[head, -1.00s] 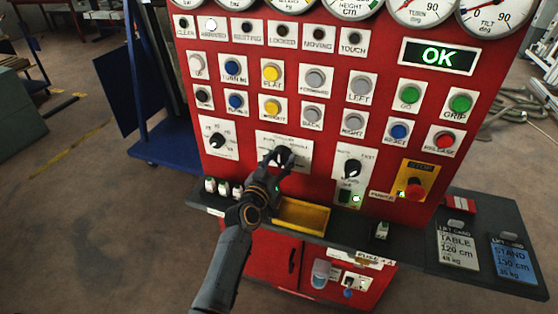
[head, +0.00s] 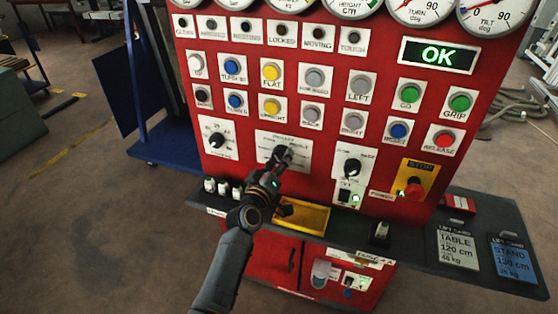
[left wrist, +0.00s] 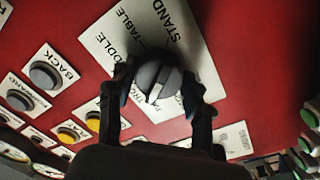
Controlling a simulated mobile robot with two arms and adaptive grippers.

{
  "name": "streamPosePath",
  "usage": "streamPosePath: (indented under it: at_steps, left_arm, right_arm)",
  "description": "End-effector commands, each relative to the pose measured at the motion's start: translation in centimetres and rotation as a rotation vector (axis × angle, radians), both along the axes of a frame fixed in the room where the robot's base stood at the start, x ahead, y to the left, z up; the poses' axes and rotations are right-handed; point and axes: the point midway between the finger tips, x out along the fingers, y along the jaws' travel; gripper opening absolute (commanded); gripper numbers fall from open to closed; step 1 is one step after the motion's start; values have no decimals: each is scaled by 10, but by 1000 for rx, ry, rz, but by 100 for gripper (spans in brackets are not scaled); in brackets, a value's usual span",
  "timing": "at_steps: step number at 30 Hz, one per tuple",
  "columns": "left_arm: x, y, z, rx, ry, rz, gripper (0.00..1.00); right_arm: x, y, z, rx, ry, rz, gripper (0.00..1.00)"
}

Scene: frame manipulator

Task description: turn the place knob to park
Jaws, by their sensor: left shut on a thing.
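The place knob (left wrist: 158,82) is a grey round knob with a white line, on a white label plate (head: 265,142) in the middle of the red panel. In the left wrist view the plate reads STAND and TABLE; the other words are partly covered. The knob's white line slants there from upper right to lower left. My left gripper (head: 282,158) is at the knob and hides most of it in the head view. In the left wrist view its two fingers (left wrist: 158,88) are shut on the knob from both sides. My right gripper is not in view.
Another black knob (head: 352,167) is to the right, and one (head: 217,140) to the left. A red stop button (head: 414,187) sits on a yellow plate farther right. A yellow tray (head: 318,219) is on the shelf below. The display (head: 438,56) reads OK.

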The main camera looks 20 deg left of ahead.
Motion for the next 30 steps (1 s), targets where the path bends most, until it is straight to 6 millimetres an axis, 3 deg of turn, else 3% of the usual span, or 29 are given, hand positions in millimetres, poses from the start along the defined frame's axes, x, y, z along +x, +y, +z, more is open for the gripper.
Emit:
streamPosePath:
  at_steps: [12,26,27,30]
  left_arm:
    - [0,0,0,-160,5,2,19]
    - [0,0,0,-173,5,2,19]
    - [0,0,0,-173,5,2,55]
    - [0,0,0,-172,5,2,74]
  right_arm:
    - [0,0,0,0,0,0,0]
    - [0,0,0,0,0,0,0]
    - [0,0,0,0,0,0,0]
    - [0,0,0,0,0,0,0]
